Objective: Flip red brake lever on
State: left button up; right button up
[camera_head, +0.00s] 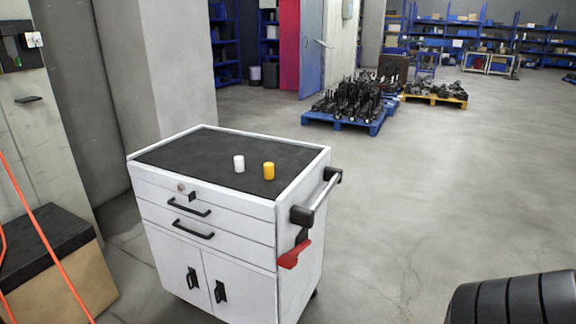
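The red brake lever (294,254) is on the right side of a white tool cart (228,262), low below the push handle (318,197). It sticks out from the cart's side at a slight tilt. Whether it is on or off cannot be told from this view. Neither of my grippers is in view, and nothing touches the lever.
A dark-lidded box (62,281) is at left. Black ridged round objects (515,303) are at bottom right. Floor right of the cart is clear. Loaded pallets (345,117) stand behind.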

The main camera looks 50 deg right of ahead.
aim_at(289, 260)
jog(key=z, duration=1.45)
